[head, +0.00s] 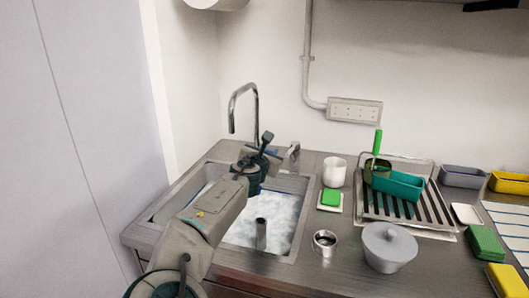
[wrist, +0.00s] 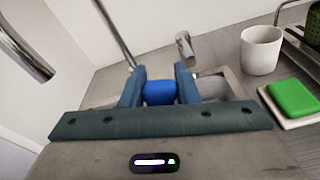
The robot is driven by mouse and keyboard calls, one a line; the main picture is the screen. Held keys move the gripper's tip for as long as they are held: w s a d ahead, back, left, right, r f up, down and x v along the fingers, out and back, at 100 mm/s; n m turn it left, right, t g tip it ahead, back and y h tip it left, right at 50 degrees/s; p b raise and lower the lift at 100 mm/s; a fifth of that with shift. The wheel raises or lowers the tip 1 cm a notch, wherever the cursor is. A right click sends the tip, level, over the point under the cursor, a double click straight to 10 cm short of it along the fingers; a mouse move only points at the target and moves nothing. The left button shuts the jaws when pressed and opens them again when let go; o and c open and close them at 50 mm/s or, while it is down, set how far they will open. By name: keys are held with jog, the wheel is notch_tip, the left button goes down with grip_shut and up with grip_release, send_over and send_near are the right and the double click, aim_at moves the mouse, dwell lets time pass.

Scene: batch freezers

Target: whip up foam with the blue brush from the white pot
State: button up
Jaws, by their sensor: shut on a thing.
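My gripper (head: 262,160) is over the back part of the sink (head: 160,207). In the wrist view its two fingers (wrist: 160,88) are shut on a blue thing (wrist: 160,93), which looks like the blue brush. Only a rounded blue end shows; its bristles are hidden. The white pot (head: 334,172) stands upright on the counter right of the sink, apart from my gripper. It also shows in the wrist view (wrist: 261,52); I cannot see its inside. White, bluish foam (head: 283,215) covers the water in the sink.
A grey standpipe (head: 261,234) rises from the sink. The curved tap (head: 233,112) stands behind it. A green sponge (head: 331,197) lies on a white dish near the pot. A metal cup (head: 325,242), lidded grey pot (head: 389,246) and drying rack (head: 408,215) occupy the counter at right.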

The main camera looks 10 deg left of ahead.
jog(key=shift+r, duration=0.1)
notch_tip(320, 180, up, 5)
jog(key=p, duration=0.3)
dwell(0.4)
